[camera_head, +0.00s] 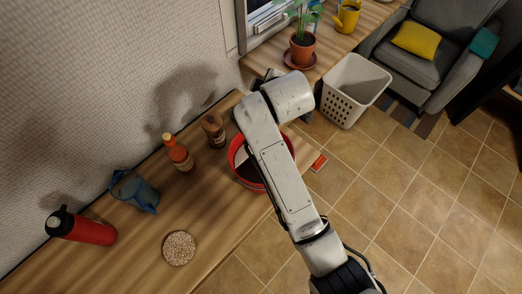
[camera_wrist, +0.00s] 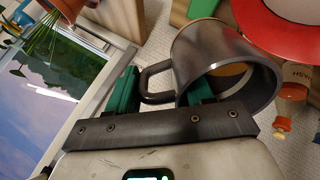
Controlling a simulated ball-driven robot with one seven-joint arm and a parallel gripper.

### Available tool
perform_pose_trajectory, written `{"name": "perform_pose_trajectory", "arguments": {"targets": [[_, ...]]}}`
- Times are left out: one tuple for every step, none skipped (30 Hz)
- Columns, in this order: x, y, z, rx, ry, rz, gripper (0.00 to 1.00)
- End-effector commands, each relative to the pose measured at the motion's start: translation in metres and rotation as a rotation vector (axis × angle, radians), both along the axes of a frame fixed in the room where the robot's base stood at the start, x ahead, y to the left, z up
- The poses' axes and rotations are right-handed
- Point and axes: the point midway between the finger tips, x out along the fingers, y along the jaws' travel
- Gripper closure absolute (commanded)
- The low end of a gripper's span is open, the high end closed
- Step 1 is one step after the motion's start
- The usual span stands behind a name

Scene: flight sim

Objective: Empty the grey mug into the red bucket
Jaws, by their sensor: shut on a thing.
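The grey mug (camera_wrist: 205,45) shows in the wrist view, dark and metallic, with its open mouth facing the lower right of that picture. A yellow-orange patch shows inside the mouth; I cannot tell what it is. My gripper (camera_wrist: 158,88) has green fingers and is shut on the mug's handle. The red bucket (camera_head: 235,152) stands on the wooden table in the head view, partly hidden behind my arm. Its red rim (camera_wrist: 306,48) also shows at the upper right of the wrist view, beyond the mug. The mug is hidden in the head view.
On the table (camera_head: 215,235) are a brown jar (camera_head: 214,130), a sauce bottle (camera_head: 178,154), a blue-grey pitcher (camera_head: 134,190), a red flask (camera_head: 82,228) and a speckled round thing (camera_head: 178,248). A potted plant (camera_head: 301,48) and a white basket (camera_head: 354,91) are beyond. Tiled floor at right is clear.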

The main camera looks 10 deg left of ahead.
Motion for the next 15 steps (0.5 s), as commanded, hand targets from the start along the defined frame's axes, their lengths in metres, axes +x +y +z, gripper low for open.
{"name": "perform_pose_trajectory", "arguments": {"targets": [[-0.0004, 0.0001, 0.0009, 0.002, -0.008, -0.001, 0.91], [-0.0006, 0.0, 0.0009, 0.003, -0.012, 0.0, 0.91], [-0.0008, 0.0, 0.0009, 0.005, -0.018, 0.0, 0.91], [-0.0011, 0.0, 0.0008, 0.007, -0.022, 0.0, 0.91], [-0.0015, 0.0, 0.0006, 0.007, -0.026, 0.0, 0.91], [-0.0019, -0.0001, 0.0002, 0.008, -0.03, 0.0, 0.91], [-0.0024, -0.0002, 0.0, 0.009, -0.034, 0.0, 0.91], [-0.0026, -0.0003, 0.0, 0.011, -0.037, 0.0, 0.91], [-0.003, -0.0002, 0.0003, 0.012, -0.044, 0.0, 0.91], [-0.0032, -0.0002, 0.0005, 0.014, -0.048, 0.0, 0.91], [-0.0034, -0.0003, 0.0006, 0.014, -0.052, 0.0, 0.91], [-0.0037, -0.0004, 0.0006, 0.015, -0.057, 0.0, 0.91], [-0.004, -0.0006, 0.0004, 0.016, -0.061, 0.0, 0.91], [-0.0044, -0.0007, 0.0003, 0.017, -0.065, 0.0, 0.91], [-0.0045, -0.0006, -0.0013, 0.019, -0.071, 0.0, 0.91]]}}
